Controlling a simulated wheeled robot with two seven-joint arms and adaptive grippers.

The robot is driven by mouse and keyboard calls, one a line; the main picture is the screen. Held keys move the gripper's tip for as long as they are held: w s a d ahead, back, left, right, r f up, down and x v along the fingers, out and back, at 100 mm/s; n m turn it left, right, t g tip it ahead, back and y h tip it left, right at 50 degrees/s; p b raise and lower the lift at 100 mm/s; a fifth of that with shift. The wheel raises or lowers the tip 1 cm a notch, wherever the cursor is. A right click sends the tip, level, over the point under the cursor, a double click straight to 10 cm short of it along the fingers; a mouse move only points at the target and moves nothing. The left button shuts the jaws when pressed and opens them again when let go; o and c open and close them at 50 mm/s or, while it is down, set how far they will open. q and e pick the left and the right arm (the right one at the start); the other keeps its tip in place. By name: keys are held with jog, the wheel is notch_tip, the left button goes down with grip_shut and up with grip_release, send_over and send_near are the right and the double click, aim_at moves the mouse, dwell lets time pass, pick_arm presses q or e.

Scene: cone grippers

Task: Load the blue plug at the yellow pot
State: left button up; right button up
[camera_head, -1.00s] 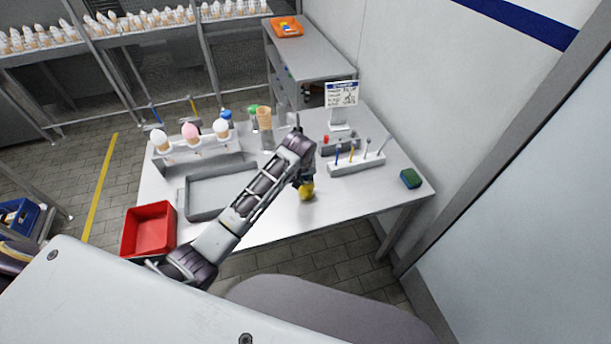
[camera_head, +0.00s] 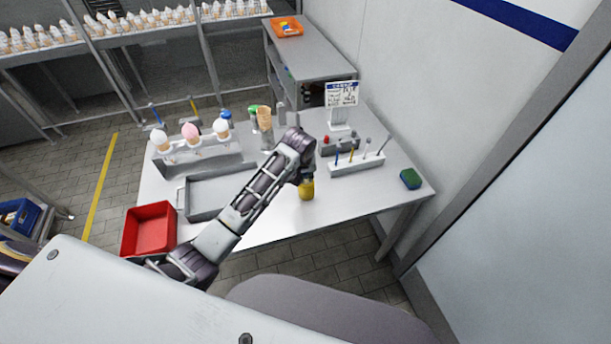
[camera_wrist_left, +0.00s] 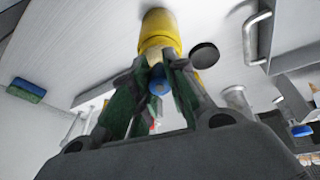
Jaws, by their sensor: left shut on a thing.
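The yellow pot (camera_head: 307,190) stands upright near the front edge of the white table, and shows at the top of the left wrist view (camera_wrist_left: 158,35). My left gripper (camera_head: 304,176) is right above it and hides its upper part in the head view. In the left wrist view my left gripper (camera_wrist_left: 158,75) is shut on the blue plug (camera_wrist_left: 158,87), whose round blue end faces the camera. A pale part shows between plug and pot; I cannot tell whether it enters the pot. My right gripper is not in view.
A white rack with small upright tools (camera_head: 357,168) and a sign (camera_head: 341,95) stand behind right. A green-blue sponge (camera_head: 411,179) lies at the right. A grey tray (camera_head: 222,188), a red bin (camera_head: 150,229) and a cone stand (camera_head: 205,151) are to the left.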

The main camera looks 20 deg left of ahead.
pick_arm(q)
jog(key=shift+r, duration=2.8)
jog(key=shift+m, duration=0.3)
jog(key=shift+d+r+m, duration=0.1)
jog(key=shift+d+m, duration=0.15)
jog(key=shift+m, duration=0.05)
notch_tip(320, 180, up, 6)
jog(key=d+m+h, duration=0.1)
jog(key=d+m, duration=0.1)
jog(key=s+a+f+b, duration=0.4)
jog(key=s+a+f, duration=0.2)
jog(key=s+f, duration=0.4)
jog(key=shift+s+a+f+m, duration=0.15)
jog(key=shift+s+f+m, duration=0.25)
jog(key=shift+s, duration=0.1)
